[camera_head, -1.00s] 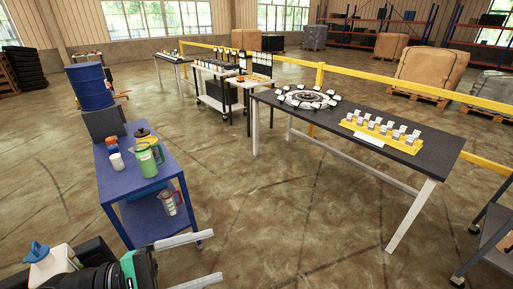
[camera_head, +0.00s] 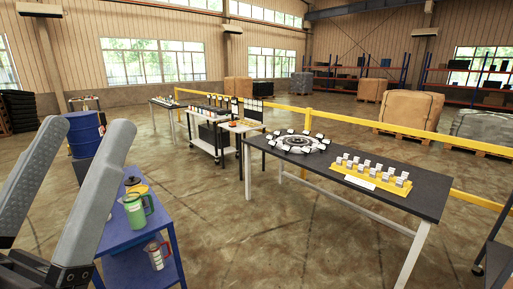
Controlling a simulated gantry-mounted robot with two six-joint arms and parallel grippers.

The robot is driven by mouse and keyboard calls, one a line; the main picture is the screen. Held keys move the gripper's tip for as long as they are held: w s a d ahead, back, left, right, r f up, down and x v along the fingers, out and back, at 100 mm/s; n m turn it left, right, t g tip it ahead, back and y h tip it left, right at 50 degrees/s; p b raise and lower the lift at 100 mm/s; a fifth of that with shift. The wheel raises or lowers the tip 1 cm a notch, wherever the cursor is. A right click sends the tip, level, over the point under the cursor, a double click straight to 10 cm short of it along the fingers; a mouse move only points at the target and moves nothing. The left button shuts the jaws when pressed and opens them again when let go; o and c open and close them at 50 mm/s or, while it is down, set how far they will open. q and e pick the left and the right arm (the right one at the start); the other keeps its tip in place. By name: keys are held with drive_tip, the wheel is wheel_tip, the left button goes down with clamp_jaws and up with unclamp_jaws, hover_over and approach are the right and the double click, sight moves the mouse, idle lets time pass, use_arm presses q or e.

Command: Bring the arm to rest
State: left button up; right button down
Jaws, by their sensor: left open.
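My left gripper (camera_head: 79,67) is large and close at the left edge of the head view. Its two grey fingers point up and are spread well apart, with nothing between them. The gripper hides part of the blue drum and the left side of the blue cart (camera_head: 140,235). It appears nearer to the camera than the cart, and I see no contact with any object. My right gripper is not in view.
A green pitcher (camera_head: 135,212) and a clear measuring jug (camera_head: 156,255) are on the cart. A blue drum (camera_head: 84,132) stands behind it. A dark table (camera_head: 330,170) holds a round fixture (camera_head: 297,142) and a yellow rack (camera_head: 370,178). Open floor lies between cart and table.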

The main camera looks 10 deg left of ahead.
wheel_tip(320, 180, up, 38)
drive_tip(key=p, duration=3.4)
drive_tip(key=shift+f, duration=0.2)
